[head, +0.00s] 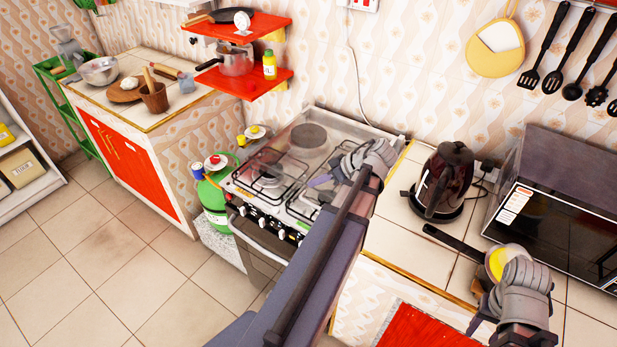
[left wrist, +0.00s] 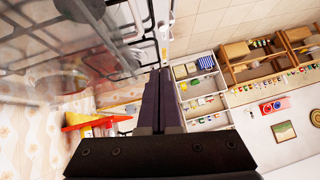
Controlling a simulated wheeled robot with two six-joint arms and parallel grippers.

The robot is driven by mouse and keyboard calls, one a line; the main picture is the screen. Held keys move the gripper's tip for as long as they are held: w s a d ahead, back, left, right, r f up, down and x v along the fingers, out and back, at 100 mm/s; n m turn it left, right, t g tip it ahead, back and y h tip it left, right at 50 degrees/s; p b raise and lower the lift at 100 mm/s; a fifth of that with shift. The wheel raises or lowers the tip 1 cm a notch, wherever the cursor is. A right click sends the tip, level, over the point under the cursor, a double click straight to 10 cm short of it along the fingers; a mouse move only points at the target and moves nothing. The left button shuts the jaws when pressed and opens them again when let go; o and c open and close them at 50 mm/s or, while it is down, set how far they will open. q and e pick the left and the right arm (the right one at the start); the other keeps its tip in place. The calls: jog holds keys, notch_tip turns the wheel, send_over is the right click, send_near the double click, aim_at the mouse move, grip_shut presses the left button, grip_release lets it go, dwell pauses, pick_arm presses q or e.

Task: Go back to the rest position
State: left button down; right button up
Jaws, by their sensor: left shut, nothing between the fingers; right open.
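My left arm reaches up from the bottom centre of the head view, and its gripper (head: 320,181) is over the right part of the stove (head: 262,225). In the left wrist view its two dark fingers (left wrist: 160,75) are pressed together with nothing between them. My right gripper (head: 481,304) is at the lower right, over the tiled counter (head: 408,246). It is open, and its wrist hides part of what lies there. A small pan with a yellow inside (head: 497,262) and a dark handle is right beside it; I cannot tell whether they touch.
A dark kettle (head: 441,184) and a microwave (head: 556,232) stand behind the right gripper. Several black utensils (head: 571,55) hang on the wall. A red shelf (head: 238,82) holds a pot (head: 236,60). A green gas cylinder (head: 213,197) is left of the stove. The floor at left is clear.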

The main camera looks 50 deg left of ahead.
pick_arm(q)
jog(key=shift+p+v, duration=0.65)
jog(key=shift+v, duration=0.8)
jog(key=shift+s, duration=0.2)
jog(key=w+d+f+m+t+h, duration=0.1)
jog(key=w+d+f+m+t, duration=0.1)
jog(key=d+m, duration=0.5)
jog(key=w+d+f+m+t+h, duration=0.1)
jog(key=d+f+m+h, duration=0.15)
jog(key=d, duration=0.85)
jog(key=s+d+f+m+h, duration=0.1)
jog(key=s+d+m+h, duration=0.1)
jog(key=d+m, duration=0.7)
jog(key=s+d+f+m+h, duration=0.1)
jog(key=s+d+m+h, duration=0.3)
jog(key=d, duration=0.9)
notch_tip(320, 180, down, 15)
jog(key=w+d+m+y+b, duration=0.1)
jog(key=w+d+y+b, duration=0.1)
jog(key=b, duration=1.2)
jog(key=shift+t+b, duration=0.3)
jog(key=shift+b, duration=0.1)
jog(key=shift+d+r+m, duration=0.1)
jog(key=shift+r+m, duration=0.05)
jog(key=shift+m, duration=0.1)
notch_tip(320, 180, up, 5)
jog(key=p, duration=0.5)
jog(key=shift+r, duration=0.2)
